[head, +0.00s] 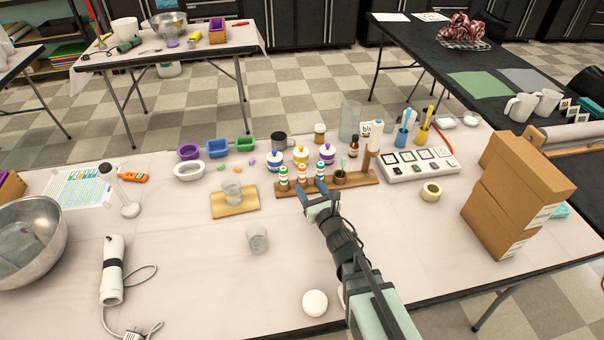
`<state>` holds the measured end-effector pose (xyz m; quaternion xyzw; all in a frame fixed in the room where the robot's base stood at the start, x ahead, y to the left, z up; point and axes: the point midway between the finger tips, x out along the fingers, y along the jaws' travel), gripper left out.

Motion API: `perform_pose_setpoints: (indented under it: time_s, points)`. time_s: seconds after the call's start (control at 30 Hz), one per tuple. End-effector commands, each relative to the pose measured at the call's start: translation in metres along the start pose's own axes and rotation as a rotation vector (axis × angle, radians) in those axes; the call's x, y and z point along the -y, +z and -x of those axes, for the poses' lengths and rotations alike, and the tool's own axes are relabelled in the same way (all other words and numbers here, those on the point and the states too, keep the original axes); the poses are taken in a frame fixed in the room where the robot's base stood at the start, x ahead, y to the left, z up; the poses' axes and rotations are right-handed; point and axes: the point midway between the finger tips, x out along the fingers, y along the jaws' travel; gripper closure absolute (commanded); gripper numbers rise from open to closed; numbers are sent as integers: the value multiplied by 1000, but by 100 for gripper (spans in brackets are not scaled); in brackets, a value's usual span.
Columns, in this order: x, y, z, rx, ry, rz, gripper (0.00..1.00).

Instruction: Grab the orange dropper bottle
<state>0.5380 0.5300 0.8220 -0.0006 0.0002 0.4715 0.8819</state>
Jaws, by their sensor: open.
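Three small white dropper bottles with coloured bands stand upright in a row on a wooden rack (355,182). The left bottle (283,179), the middle bottle (301,174) and the right bottle (320,170) are small in the picture. Orange-red and green tints show on them, and I cannot tell for sure which is the orange one. My gripper (321,200) is open and empty, just in front of the rack, near the middle and right bottles. The gap between its fingers and the bottles is hard to judge.
White jars with blue (273,161), yellow (301,155) and purple (327,153) lids stand behind the rack. A glass on a board (234,205) and another glass (257,238) are left. Cardboard boxes (500,215) stand right.

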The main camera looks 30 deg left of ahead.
Motion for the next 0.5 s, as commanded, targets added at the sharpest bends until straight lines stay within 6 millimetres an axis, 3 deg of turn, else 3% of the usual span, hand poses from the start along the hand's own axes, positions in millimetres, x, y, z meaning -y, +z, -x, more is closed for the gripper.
perform_pose_setpoints:
  time_s: [0.03, 0.2, 0.5]
  points:
    - [1, -1, -14, 1, 0, 0, 40]
    - [1, 0, -42, 1, 0, -1, 40]
    - [2, 0, -59, 1, 0, -1, 40]
